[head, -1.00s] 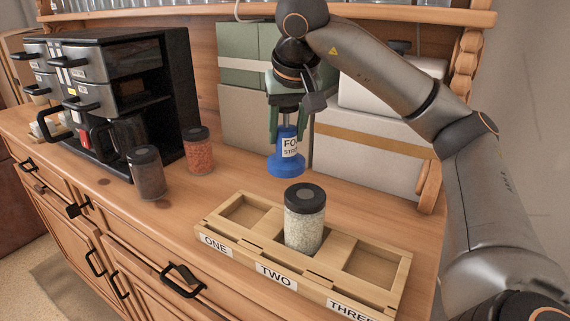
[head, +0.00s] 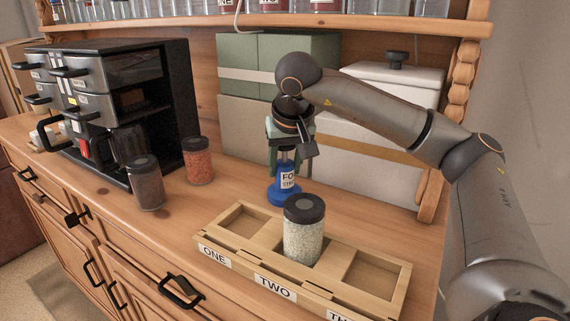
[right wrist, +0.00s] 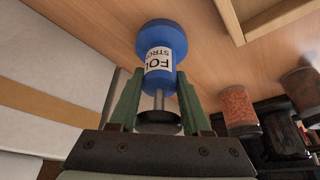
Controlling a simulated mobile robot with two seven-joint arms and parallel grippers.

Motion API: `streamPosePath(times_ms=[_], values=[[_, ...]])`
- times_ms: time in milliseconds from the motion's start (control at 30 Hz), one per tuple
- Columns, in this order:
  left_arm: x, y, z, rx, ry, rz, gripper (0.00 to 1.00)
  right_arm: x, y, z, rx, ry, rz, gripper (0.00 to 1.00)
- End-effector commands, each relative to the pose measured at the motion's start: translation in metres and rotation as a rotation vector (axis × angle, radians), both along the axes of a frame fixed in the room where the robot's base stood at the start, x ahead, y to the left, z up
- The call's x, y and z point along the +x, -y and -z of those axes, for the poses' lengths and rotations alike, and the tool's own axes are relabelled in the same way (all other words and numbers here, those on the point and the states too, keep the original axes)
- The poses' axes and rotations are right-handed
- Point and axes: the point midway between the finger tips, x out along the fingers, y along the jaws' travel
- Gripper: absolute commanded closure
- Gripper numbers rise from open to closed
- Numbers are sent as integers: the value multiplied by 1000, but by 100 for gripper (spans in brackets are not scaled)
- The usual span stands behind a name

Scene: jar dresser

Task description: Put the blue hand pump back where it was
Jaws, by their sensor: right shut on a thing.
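The blue hand pump (head: 286,184), with a white label, stands upright behind the wooden tray in the head view. My right gripper (head: 286,160) is above it, pointing down, and its green fingers are shut on the pump's upper part. In the right wrist view the blue pump (right wrist: 162,42) and its metal stem show between and beyond the fingers (right wrist: 158,98). The pump's wide base is at or just above the counter; I cannot tell if it touches. My left gripper is not in view.
The tray (head: 222,243) has compartments labelled ONE, TWO and THREE; a jar of pale grains (head: 304,232) stands in TWO. Dark (head: 146,184) and orange (head: 198,162) jars stand left, by the black coffee machine (head: 150,75). Boxes (head: 245,125) stand behind the pump.

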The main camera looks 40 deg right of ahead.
Motion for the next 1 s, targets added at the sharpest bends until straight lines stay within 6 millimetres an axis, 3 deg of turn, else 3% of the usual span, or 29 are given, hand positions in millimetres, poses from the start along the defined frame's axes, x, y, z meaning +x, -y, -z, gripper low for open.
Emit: streamPosePath(times_ms=[33, 267, 633, 1000], values=[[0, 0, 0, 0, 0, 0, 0, 0, 0, 1, 0, 0, 0, 49], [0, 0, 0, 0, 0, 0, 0, 0, 0, 0, 0, 0, 1, 23], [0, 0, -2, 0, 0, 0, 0, -1, -1, -8, 1, 3, 0, 22], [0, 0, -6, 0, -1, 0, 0, -26, -16, -77, 1, 4, -2, 22]])
